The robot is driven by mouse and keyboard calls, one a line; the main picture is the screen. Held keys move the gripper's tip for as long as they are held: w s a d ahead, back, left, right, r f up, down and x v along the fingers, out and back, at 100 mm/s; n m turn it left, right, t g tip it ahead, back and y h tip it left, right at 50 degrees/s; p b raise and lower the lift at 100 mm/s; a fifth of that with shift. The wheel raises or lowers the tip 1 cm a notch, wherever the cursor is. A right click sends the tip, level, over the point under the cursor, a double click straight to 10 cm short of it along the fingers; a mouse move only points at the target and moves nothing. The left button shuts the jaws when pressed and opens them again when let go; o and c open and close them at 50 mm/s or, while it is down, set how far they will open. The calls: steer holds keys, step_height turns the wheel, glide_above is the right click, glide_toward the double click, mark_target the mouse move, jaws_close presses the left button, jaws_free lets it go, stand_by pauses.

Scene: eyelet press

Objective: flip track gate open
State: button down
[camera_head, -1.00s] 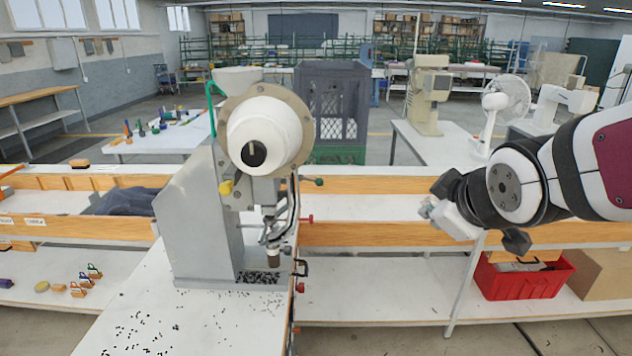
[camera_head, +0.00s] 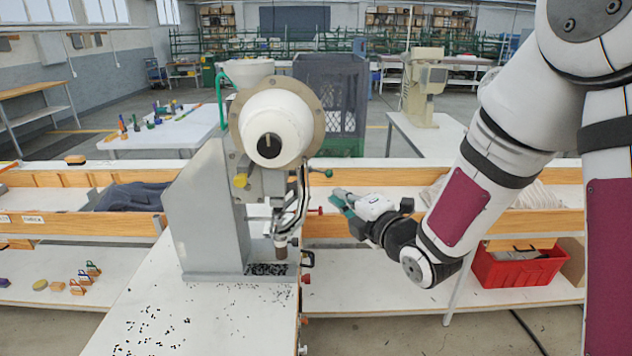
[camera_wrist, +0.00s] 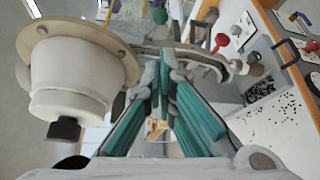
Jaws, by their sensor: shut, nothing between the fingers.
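The eyelet press (camera_head: 205,215) stands on the white bench, with a round white drum (camera_head: 275,125) at its head. Its curved track (camera_head: 292,215) runs down from beside the drum; it also shows in the wrist view (camera_wrist: 205,55). A small lever with a green knob (camera_head: 328,172) sticks out right near the track's top. I cannot tell which part is the gate or how it stands. My gripper (camera_head: 340,197) is shut and empty, right of the track and apart from it in the head view. Its green fingers (camera_wrist: 164,82) converge in the wrist view, covering part of the track.
Black eyelets (camera_head: 165,315) lie scattered on the bench (camera_head: 130,340). A red crate (camera_head: 515,270) stands on the lower shelf at right. Open space lies right of the press.

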steer(key=shift+w+a, duration=0.1)
stand_by(0.3)
steer(key=x, duration=0.9)
steer(key=shift+w+p, duration=0.35)
steer(key=shift+p, duration=0.1)
steer(key=shift+w+a, duration=0.15)
steer(key=shift+n+b, duration=0.3)
steer(key=shift+b, duration=0.1)
